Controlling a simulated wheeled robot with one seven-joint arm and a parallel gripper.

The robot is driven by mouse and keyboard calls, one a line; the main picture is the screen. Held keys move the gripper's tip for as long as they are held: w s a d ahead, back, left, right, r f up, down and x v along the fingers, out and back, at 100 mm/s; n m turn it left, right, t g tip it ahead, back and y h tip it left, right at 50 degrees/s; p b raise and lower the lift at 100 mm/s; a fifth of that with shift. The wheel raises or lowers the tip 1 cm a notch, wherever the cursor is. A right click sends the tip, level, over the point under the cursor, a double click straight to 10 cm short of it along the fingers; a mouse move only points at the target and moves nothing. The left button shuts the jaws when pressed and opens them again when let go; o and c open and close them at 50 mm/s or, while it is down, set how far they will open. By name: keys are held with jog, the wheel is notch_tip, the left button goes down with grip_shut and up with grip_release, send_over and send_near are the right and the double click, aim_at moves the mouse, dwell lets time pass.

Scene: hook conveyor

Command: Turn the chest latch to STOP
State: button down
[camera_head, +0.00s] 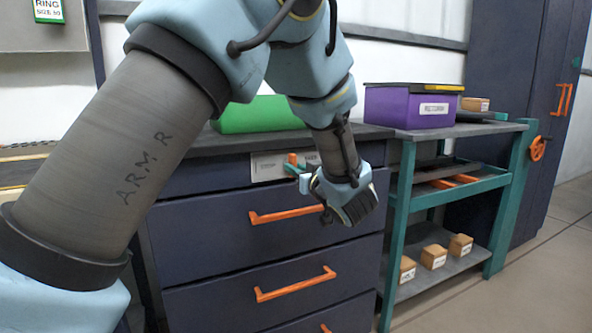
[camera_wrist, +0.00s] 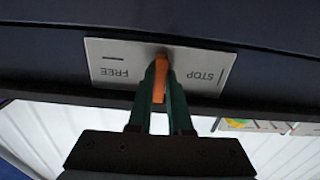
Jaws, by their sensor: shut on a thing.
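The orange chest latch (camera_wrist: 160,78) stands out from a pale plate (camera_wrist: 108,70) marked FREE and STOP, upside down in the wrist view. The latch lies between the two words, with FREE on its left and STOP on its right in that view. My gripper (camera_wrist: 160,92) has its two dark green fingers closed on the latch, one on each side. In the head view the plate (camera_head: 266,166) is on the top front of the dark blue chest (camera_head: 215,225), and the latch (camera_head: 292,158) shows at my gripper's fingertips (camera_head: 296,166). My wrist hides the plate's right part there.
Orange drawer handles (camera_head: 285,215) stick out below the latch. A green box (camera_head: 258,115) sits on the chest top. A teal-framed shelf (camera_head: 402,215) with a purple bin (camera_head: 405,106) and small wooden blocks stands close on the right. Open floor lies at lower right.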

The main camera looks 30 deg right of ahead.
jog(key=c, duration=0.8)
grip_release()
jog(key=shift+c, duration=0.2)
jog(key=shift+s, duration=0.1)
jog(key=s+a, duration=0.1)
jog(key=s, duration=0.9)
jog(key=shift+s+a+p, duration=0.2)
jog(key=shift+s+p, duration=0.05)
jog(key=shift+p, duration=0.1)
